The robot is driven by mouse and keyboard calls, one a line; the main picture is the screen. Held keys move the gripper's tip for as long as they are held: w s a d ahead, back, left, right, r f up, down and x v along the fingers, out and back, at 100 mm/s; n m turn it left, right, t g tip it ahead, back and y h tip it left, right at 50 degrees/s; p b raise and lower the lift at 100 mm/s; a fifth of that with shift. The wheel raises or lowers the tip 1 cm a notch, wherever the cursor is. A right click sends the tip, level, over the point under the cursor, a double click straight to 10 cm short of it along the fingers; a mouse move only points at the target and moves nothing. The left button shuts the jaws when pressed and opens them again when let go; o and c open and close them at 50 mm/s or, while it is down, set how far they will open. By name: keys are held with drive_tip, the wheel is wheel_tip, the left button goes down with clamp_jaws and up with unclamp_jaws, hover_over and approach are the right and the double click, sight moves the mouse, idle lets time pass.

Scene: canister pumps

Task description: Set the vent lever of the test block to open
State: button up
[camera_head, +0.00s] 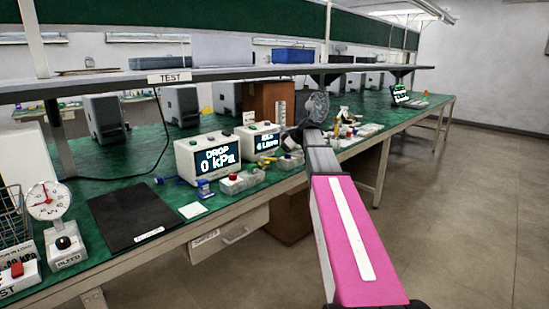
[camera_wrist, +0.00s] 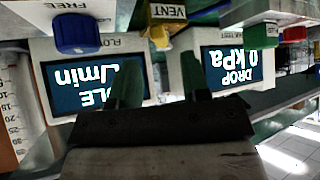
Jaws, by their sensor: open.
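A blue knob (camera_wrist: 75,33) beside a FREE label is at upper left. In the head view my arm reaches over the bench, and its end hides part of the equipment there.
A DROP 0 kPa display box (camera_head: 186,158) and a flow display box (camera_head: 247,140) stand behind the small blocks. A red-knobbed block (camera_head: 246,182), black mat (camera_head: 125,215) and dial gauge (camera_head: 47,200) are on the green bench. A shelf runs above; the floor at right is clear.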

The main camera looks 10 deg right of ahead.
drive_tip(key=shift+x, duration=2.1)
clamp_jaws()
